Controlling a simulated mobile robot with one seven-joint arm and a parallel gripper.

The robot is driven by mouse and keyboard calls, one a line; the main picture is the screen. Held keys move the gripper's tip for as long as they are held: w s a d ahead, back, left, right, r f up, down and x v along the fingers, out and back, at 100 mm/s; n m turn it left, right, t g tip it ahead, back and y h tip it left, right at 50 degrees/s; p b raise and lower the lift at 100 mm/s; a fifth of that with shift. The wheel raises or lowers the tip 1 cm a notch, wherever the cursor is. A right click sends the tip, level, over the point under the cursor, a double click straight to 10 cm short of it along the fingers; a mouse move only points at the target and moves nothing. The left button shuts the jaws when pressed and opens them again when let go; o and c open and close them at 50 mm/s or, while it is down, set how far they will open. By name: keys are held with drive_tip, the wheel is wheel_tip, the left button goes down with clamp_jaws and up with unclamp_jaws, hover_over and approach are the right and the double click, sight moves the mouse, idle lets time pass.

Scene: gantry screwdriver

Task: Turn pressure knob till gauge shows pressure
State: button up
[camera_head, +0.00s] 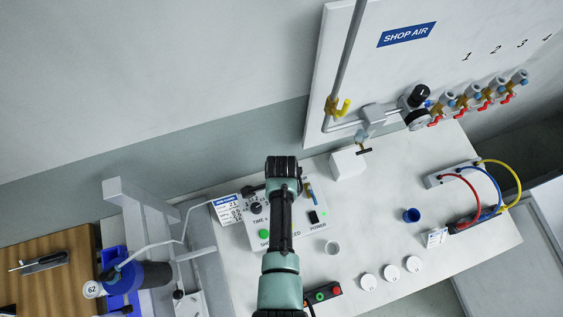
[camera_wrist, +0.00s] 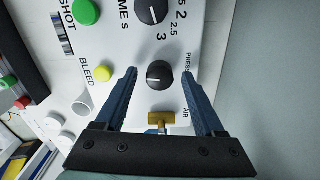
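The pressure knob (camera_wrist: 160,74) is a black round knob with a light pointer line, on the white panel of a control box. The box (camera_head: 318,238) shows in the head view partly behind my arm. My gripper (camera_wrist: 159,71) is open, its two blue fingers either side of the pressure knob, with visible gaps in the wrist view. I cannot tell how far above the panel the fingertips are. My arm hides the pressure knob in the head view. A round gauge (camera_head: 417,120) sits on the wall air line; its reading is too small to tell. No gauge shows on the visible box panel.
A second black knob (camera_wrist: 152,10), a green button (camera_wrist: 86,11) and a yellow bleed button (camera_wrist: 103,75) sit on the panel. A brass fitting (camera_wrist: 162,118) is close to the gripper base.

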wheel_tip(320, 180, up, 13)
idle(0.8)
idle(0.5)
